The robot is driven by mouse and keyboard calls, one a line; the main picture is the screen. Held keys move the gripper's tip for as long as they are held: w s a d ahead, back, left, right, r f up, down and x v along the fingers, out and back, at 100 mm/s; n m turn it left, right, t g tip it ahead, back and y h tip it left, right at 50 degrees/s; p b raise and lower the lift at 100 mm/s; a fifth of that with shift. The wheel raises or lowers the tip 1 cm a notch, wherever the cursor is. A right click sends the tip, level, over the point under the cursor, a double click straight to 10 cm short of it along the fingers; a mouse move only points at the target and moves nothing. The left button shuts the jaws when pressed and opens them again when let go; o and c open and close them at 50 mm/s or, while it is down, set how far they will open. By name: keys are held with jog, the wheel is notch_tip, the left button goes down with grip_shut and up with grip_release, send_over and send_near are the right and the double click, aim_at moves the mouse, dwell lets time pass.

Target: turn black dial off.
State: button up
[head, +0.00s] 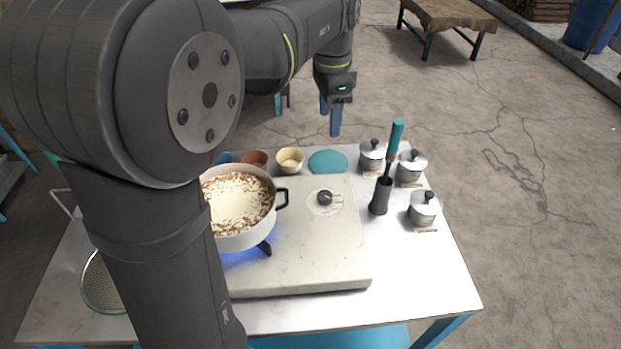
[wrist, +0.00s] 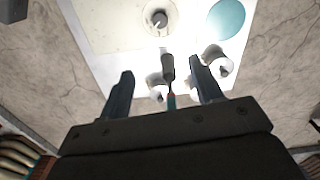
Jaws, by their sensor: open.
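The black dial (head: 325,198) sits on a round light plate on top of the white stove (head: 318,262), right of the pot. It also shows in the wrist view (wrist: 159,18), near the top edge. A blue flame (head: 243,258) glows under the white pot (head: 238,240), which holds milk with brown bits. My gripper (head: 330,118) is open and empty, raised above and behind the table's back edge, well apart from the dial. Its two fingers also show in the wrist view (wrist: 160,82). My arm hides the left part of the stove and pot.
A dark holder (head: 380,196) with a teal-handled tool stands right of the dial. Several lidded metal pots (head: 423,212) stand on the right. A teal disc (head: 328,161) and small bowls (head: 289,160) lie along the back. A strainer (head: 100,285) is at left.

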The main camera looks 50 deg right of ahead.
notch_tip(320, 180, down, 2)
jog(key=n, duration=2)
send_over(325, 195)
notch_tip(325, 195, down, 5)
notch_tip(325, 195, down, 17)
jog(key=shift+f, duration=0.1)
jog(key=c, duration=1)
